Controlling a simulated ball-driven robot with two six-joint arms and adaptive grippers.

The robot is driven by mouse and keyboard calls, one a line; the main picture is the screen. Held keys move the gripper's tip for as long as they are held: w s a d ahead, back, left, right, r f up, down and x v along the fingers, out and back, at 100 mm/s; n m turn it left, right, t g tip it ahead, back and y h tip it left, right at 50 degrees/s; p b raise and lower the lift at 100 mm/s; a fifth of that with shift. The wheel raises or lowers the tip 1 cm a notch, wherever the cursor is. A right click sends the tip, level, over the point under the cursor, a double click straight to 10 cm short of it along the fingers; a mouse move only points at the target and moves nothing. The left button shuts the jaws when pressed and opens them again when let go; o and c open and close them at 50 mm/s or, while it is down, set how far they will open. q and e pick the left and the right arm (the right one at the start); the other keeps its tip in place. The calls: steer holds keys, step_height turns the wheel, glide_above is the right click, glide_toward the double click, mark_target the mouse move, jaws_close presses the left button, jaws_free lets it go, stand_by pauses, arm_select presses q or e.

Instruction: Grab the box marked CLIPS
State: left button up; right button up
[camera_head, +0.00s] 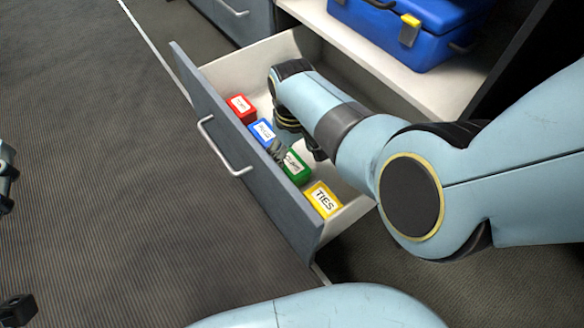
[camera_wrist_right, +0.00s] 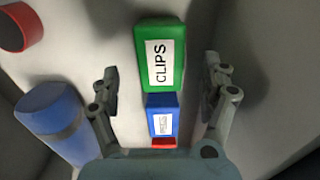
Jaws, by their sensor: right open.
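The green box marked CLIPS (camera_head: 296,170) stands in the open drawer, between the blue box and the yellow TIES box. In the right wrist view the CLIPS box (camera_wrist_right: 160,57) shows its white label clearly. My right gripper (camera_head: 297,150) is over the drawer, close to the CLIPS box and partly covering it. In the right wrist view my right gripper (camera_wrist_right: 160,73) is open, with one finger on each side of the row of boxes and gaps to the green box. Only dark parts of my left gripper show at the left edge; its jaws are unclear.
In the drawer (camera_head: 185,75) are also a red box (camera_head: 241,107), a blue box (camera_head: 262,131) and the yellow TIES box (camera_head: 323,199). A blue cylinder (camera_wrist_right: 57,118) and a red round object (camera_wrist_right: 18,28) lie left in the wrist view. A blue case (camera_head: 405,30) sits on the shelf.

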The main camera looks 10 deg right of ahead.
steer(key=shift+f+b, duration=0.65)
steer(key=shift+f, duration=0.2)
steer(key=shift+f+b, duration=0.4)
steer(key=shift+b, duration=0.05)
steer(key=c, duration=1.3)
arm_select(q)
step_height(320, 180, up, 14)
steer(key=d+m+t+h, duration=0.1)
steer(key=m+t+h, duration=0.2)
steer(key=t, duration=0.3)
steer(key=shift+w+d+r+t+h, duration=0.2)
steer(key=shift+d+t+h, duration=0.15)
steer(key=shift+h, duration=0.35)
steer(key=shift+f, duration=0.2)
